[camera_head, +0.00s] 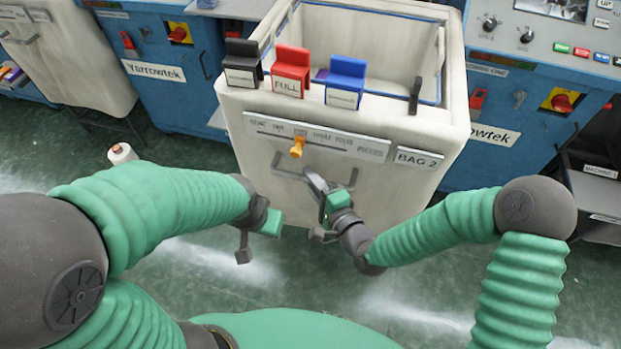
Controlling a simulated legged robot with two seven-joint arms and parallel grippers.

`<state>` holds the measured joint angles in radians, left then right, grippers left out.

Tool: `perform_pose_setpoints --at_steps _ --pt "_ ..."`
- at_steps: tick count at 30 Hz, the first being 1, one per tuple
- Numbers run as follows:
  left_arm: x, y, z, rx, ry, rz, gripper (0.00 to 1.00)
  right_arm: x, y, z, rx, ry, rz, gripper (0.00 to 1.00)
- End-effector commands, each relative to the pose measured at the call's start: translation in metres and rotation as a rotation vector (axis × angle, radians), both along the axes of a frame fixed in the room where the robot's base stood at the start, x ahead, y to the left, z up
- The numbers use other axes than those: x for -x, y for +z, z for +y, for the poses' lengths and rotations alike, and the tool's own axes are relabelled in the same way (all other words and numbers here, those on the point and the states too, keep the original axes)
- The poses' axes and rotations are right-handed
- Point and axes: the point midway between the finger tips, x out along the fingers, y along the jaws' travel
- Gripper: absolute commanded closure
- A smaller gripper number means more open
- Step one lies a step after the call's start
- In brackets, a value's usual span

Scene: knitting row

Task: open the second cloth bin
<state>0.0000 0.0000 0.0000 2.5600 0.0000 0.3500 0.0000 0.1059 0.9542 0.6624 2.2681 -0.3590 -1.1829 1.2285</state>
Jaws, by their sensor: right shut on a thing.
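The second cloth bin (420,165), labelled BAG 2, is a cream box with an open top, standing between blue machines in the head view. Its interior looks empty where it shows.
Black (243,62), red FULL (291,70) and blue (345,80) clips sit on the bin's front rim. Blue machines stand left (170,75) and right (500,140). A white spool (122,153) stands at left. Green floor (215,275) in front is clear.

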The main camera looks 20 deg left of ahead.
Motion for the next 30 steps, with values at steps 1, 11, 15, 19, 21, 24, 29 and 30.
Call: perform_pose_setpoints --at_steps 1,11,15,19,21,24,29,30 --pt "0.000 0.000 0.000 0.000 0.000 0.000 0.64 0.001 -0.004 -0.001 0.006 0.000 0.008 1.00" --pt "0.000 -0.001 0.000 0.000 0.000 0.000 0.64 0.001 -0.004 -0.001 0.005 -0.001 0.008 0.76" --pt "0.000 0.000 0.000 0.000 0.000 0.000 0.64 0.000 -0.002 -0.001 0.004 -0.001 0.005 0.62" --pt "0.000 0.000 0.000 0.000 0.000 0.000 0.64 0.001 -0.001 -0.001 0.002 -0.001 0.002 0.62" --pt "0.000 0.000 0.000 0.000 0.000 0.000 0.64 0.001 -0.001 -0.001 0.002 -0.001 0.001 0.62" --pt "0.000 0.001 0.000 0.000 0.000 0.000 0.64 0.002 0.000 -0.002 0.002 -0.001 0.001 0.62" --pt "0.000 0.006 0.000 0.000 0.000 0.000 0.64 0.019 0.005 -0.020 0.002 -0.002 0.004 0.62" --pt "0.000 0.008 0.000 0.000 0.000 0.000 0.64 0.026 0.006 -0.028 0.003 -0.004 0.005 0.62"
